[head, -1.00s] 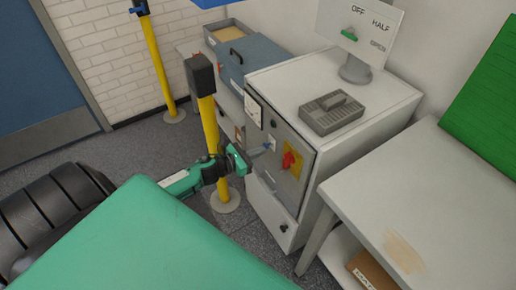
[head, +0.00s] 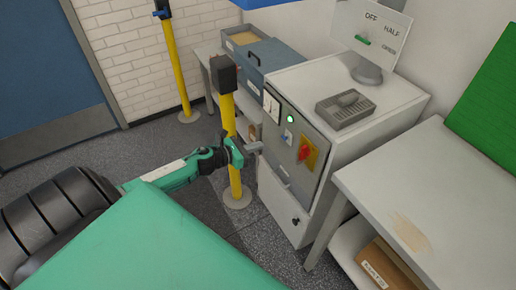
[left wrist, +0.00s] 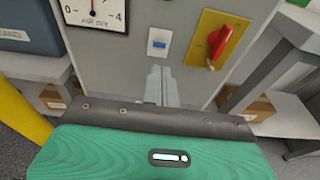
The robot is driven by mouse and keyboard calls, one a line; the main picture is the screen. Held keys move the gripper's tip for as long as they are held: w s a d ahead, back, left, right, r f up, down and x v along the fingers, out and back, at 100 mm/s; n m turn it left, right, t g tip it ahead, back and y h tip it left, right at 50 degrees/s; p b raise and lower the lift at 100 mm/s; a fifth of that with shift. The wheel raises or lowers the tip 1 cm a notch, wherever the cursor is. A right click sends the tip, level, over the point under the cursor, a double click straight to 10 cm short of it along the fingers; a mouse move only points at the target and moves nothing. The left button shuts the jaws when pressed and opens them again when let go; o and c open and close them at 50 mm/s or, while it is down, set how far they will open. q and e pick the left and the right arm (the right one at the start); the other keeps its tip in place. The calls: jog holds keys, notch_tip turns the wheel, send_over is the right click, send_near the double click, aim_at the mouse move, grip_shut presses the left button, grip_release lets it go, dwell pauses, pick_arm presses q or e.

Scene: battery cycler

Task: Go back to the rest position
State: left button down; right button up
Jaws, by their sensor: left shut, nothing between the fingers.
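My left gripper (head: 256,147) is shut and empty, in front of the grey cabinet's panel (head: 290,160) and left of its switch. In the left wrist view its closed fingers (left wrist: 161,84) point at the panel, below a small blue-and-white switch (left wrist: 159,41). The switch also shows in the head view (head: 288,135), apart from the fingers. A red knob on a yellow plate (head: 306,150) sits to its right. A green lamp (head: 291,119) glows above the switch. A dial gauge (head: 271,104) is at the panel's upper left. My right gripper is not in view.
A yellow post (head: 229,115) with a black top stands close beside my left forearm. A white table (head: 440,190) is at the right. A grey vented box (head: 343,108) lies on the cabinet. A blue case (head: 265,55) stands behind. Dark floor is open at left.

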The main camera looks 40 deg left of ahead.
pick_arm(q)
jog(key=shift+s+a, duration=0.15)
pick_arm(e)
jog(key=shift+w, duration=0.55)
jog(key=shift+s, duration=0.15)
pick_arm(q)
jog(key=s+a+f+n+g+y, duration=0.1)
jog(key=s+f+n+y, duration=0.1)
jog(key=s+f+n, duration=0.6)
jog(key=s+f+n+g+y, duration=0.2)
jog(key=f+n, duration=0.4)
jog(key=f, duration=0.6)
jog(key=s+a+f+n+g+y, duration=0.1)
jog(key=s+f+n+y, duration=0.1)
jog(key=s+f+n, duration=0.65)
jog(key=s+d+f+n+g, duration=0.3)
jog(key=s+d+f+n, duration=0.2)
jog(key=s, duration=0.5)
jog(key=s+d+f+n+g, duration=0.3)
jog(key=s+d+f+n, duration=0.2)
jog(key=s+f, duration=0.4)
jog(key=s+d+f+n+g, duration=0.3)
jog(key=s+d+f+n, duration=0.2)
jog(key=s, duration=0.7)
notch_tip(320, 180, down, 3)
jog(key=shift+s+d+r+n+g, duration=0.1)
jog(key=shift+s+d+n+g, duration=0.25)
jog(key=shift+d, duration=0.3)
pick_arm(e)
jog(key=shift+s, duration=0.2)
